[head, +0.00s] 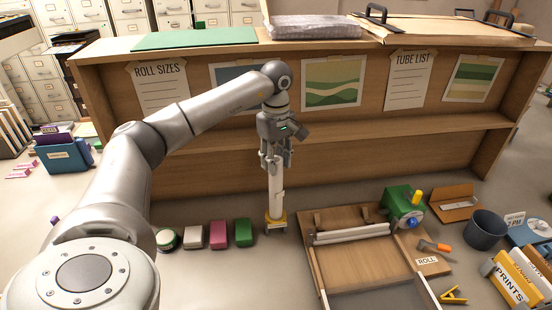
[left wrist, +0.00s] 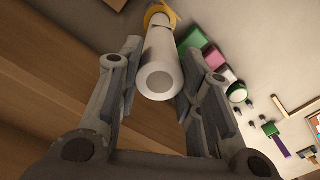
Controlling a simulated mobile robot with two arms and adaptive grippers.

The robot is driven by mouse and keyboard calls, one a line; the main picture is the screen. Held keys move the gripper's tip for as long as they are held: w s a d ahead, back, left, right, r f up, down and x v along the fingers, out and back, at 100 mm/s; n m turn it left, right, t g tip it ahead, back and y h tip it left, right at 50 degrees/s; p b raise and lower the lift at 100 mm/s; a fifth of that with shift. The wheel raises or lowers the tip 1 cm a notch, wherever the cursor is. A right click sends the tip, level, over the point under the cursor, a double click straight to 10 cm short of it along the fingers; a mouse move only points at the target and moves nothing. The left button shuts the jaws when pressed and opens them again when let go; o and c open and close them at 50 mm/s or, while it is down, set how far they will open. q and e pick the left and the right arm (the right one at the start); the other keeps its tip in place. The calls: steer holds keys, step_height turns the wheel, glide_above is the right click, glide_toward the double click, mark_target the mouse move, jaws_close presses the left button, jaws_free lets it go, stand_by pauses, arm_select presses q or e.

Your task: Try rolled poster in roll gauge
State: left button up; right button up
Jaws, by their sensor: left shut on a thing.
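The rolled poster (head: 275,194) is a white upright tube in the middle of the head view. My left gripper (head: 276,162) points down and is shut on its upper end. In the left wrist view the poster (left wrist: 160,62) lies between the two fingers, its round end facing the camera. The yellow roll gauge (head: 275,223) is at the poster's lower end on the counter. It also shows in the left wrist view (left wrist: 155,10). The poster's foot meets the gauge, but I cannot tell how deep it sits. My right gripper is out of view.
Green (head: 244,232), pink (head: 217,234) and pale (head: 193,236) blocks and a round tin (head: 167,239) stand left of the gauge. A wooden tray (head: 385,262) and a green device (head: 400,203) are to the right. A wooden shelf wall (head: 350,150) rises behind.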

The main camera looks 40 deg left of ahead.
arm_select(q)
steer(key=shift+f+b, duration=0.75)
steer(key=shift+f, duration=0.6)
steer(key=shift+f+b, duration=0.3)
steer(key=shift+f, duration=0.35)
steer(key=shift+r, duration=0.15)
stand_by(0.6)
steer(key=shift+r+p, duration=0.7)
steer(key=shift+r, duration=0.1)
steer(key=shift+r+p, duration=3.2)
steer(key=shift+r, duration=1)
steer(key=shift+f, duration=0.1)
